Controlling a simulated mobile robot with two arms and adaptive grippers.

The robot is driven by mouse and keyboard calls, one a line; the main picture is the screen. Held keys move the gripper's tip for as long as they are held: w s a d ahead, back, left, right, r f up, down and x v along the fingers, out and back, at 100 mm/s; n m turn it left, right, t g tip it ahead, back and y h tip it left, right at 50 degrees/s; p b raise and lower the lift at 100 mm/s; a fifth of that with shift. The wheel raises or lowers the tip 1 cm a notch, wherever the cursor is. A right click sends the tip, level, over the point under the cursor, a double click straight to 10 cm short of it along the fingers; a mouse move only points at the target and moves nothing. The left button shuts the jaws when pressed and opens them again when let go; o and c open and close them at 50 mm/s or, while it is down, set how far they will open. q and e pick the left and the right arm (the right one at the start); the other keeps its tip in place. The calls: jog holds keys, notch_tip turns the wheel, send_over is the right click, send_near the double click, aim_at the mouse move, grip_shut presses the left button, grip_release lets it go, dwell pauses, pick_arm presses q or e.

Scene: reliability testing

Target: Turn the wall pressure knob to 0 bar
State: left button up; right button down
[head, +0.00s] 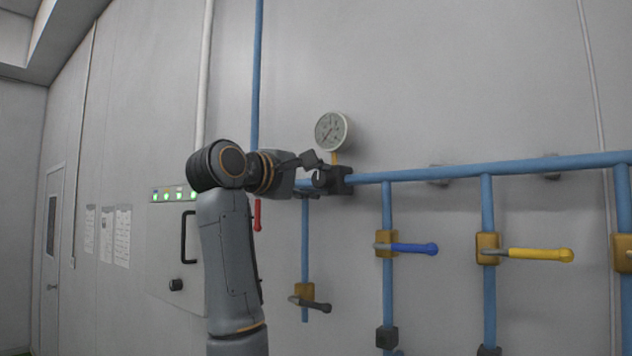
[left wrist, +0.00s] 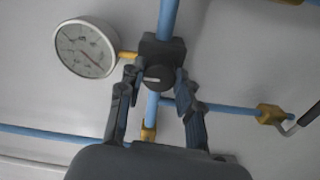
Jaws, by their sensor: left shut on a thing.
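The round white pressure gauge (head: 331,131) is on the wall above the blue pipe. It also shows at the upper left of the left wrist view (left wrist: 86,48), with its needle visible but its numbers too small to read. The dark round pressure knob (left wrist: 158,75) sits on a black block (left wrist: 163,48) beside the gauge, on the pipe. My left gripper (head: 318,170) reaches the block from the left. In the left wrist view its two fingers (left wrist: 156,80) lie on either side of the knob, shut on it. My right gripper is out of view.
Below the horizontal blue pipe (head: 460,171) are valves with a blue handle (head: 414,249), a yellow handle (head: 541,255) and a grey handle (head: 312,303). A red handle (head: 257,215) and a grey panel (head: 165,245) with green lights are near my left arm.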

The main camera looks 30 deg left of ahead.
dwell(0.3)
pick_arm(q)
jog(key=o, duration=1.2)
jog(key=shift+c, duration=0.2)
jog(key=shift+a, duration=0.1)
jog(key=shift+s, duration=0.15)
jog(key=s, duration=1.1)
jog(key=shift+s+a+f, duration=0.15)
jog(key=shift+s+a, duration=0.25)
jog(key=shift+f, duration=0.1)
